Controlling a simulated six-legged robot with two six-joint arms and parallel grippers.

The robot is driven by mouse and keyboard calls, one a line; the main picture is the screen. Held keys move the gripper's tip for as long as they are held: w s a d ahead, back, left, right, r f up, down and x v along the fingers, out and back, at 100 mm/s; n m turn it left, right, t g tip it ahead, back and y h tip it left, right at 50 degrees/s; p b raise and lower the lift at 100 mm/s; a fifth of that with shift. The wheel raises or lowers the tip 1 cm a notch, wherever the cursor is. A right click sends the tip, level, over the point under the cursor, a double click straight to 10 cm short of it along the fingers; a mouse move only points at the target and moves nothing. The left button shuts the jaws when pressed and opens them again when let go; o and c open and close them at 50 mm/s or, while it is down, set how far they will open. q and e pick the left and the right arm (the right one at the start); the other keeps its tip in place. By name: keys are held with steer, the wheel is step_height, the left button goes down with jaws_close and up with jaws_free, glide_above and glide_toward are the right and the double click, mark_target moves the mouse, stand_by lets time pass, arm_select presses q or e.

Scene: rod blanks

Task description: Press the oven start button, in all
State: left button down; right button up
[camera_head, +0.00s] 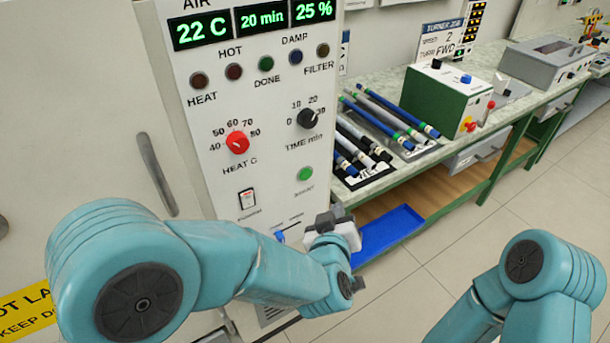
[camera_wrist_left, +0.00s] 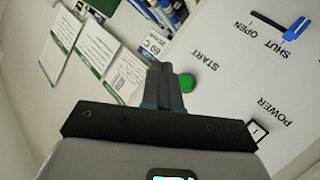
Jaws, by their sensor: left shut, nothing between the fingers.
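The oven's control panel (camera_head: 265,140) fills the middle of the head view. Its green start button (camera_head: 305,173) sits at the lower right, and it also shows in the left wrist view (camera_wrist_left: 187,83), close beside the fingertips and partly behind them. My left gripper (camera_head: 332,214) is shut and empty, in front of the panel's lower right and below the button in the head view. In the wrist view its fingers (camera_wrist_left: 162,75) are together; I cannot tell whether they touch the panel. My right arm shows at the lower right, but its gripper is out of view.
Displays read 22 C, 20 min and 25 %. A red heat knob (camera_head: 237,142), black time knob (camera_head: 309,118) and power switch (camera_head: 247,199) are on the panel. A blue-tipped lever (camera_wrist_left: 297,28) is marked open and shut. A bench (camera_head: 400,77) with rods stands right; a blue tray (camera_head: 388,234) lies below.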

mark_target(306, 175)
arm_select(q)
steer(key=w+a, duration=0.5)
steer(key=w, duration=0.2)
stand_by(0.3)
steer(key=shift+a, duration=0.1)
steer(key=shift+w, duration=0.1)
stand_by(1.7)
steer(key=shift+w+a, duration=0.25)
steer(key=shift+w, duration=0.1)
steer(key=shift+w+a+b, duration=0.25)
steer(key=shift+w+b, duration=0.05)
steer(key=shift+b, duration=0.05)
stand_by(0.8)
steer(key=shift+s+d, duration=0.1)
steer(key=shift+s, duration=0.05)
steer(key=shift+s+d, duration=0.4)
steer(key=shift+s, duration=0.15)
